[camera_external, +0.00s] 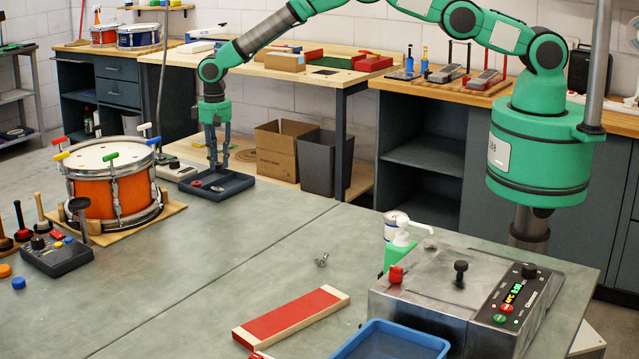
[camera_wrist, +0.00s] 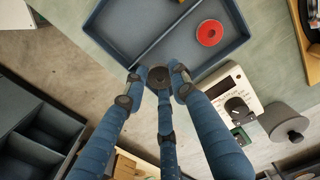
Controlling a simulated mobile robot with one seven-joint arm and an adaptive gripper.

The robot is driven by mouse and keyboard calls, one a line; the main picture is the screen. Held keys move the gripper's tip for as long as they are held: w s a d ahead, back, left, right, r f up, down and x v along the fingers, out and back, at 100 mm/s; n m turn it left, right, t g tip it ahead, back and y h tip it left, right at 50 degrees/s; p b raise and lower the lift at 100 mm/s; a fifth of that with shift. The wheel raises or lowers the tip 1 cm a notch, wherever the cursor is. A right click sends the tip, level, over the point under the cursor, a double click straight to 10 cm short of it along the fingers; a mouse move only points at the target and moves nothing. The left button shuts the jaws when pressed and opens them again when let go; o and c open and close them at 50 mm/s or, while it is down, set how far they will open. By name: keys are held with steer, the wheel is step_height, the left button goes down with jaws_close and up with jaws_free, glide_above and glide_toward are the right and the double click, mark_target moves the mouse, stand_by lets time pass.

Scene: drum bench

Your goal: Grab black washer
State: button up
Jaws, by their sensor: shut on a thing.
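The black washer (camera_wrist: 159,76) is a small dark ring between my three blue fingertips in the wrist view. My gripper (camera_wrist: 155,80) is shut on it, at the edge of the dark blue divided tray (camera_wrist: 195,62). In the external view my gripper (camera_external: 217,166) points straight down at the tray (camera_external: 238,186) on the far side of the bench. The washer cannot be made out clearly there. A red washer (camera_wrist: 210,32) lies in the tray, apart from my fingers.
An orange drum (camera_external: 112,195) with coloured keys stands left of the tray. A scale-like device (camera_wrist: 235,95) sits close beside the tray. A metal machine (camera_external: 455,290) and a blue bin (camera_external: 395,335) are at the front right. The bench middle is mostly clear.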

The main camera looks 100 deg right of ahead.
steer(key=s+a, duration=0.1)
steer(key=s, duration=0.3)
steer(key=s+a+r, duration=0.1)
steer(key=s, duration=0.4)
steer(key=s+a, duration=0.1)
steer(key=s, duration=0.4)
steer(key=shift+s+a+r+b, duration=0.15)
steer(key=shift+s+r+b, duration=0.05)
steer(key=shift+s+b, duration=0.1)
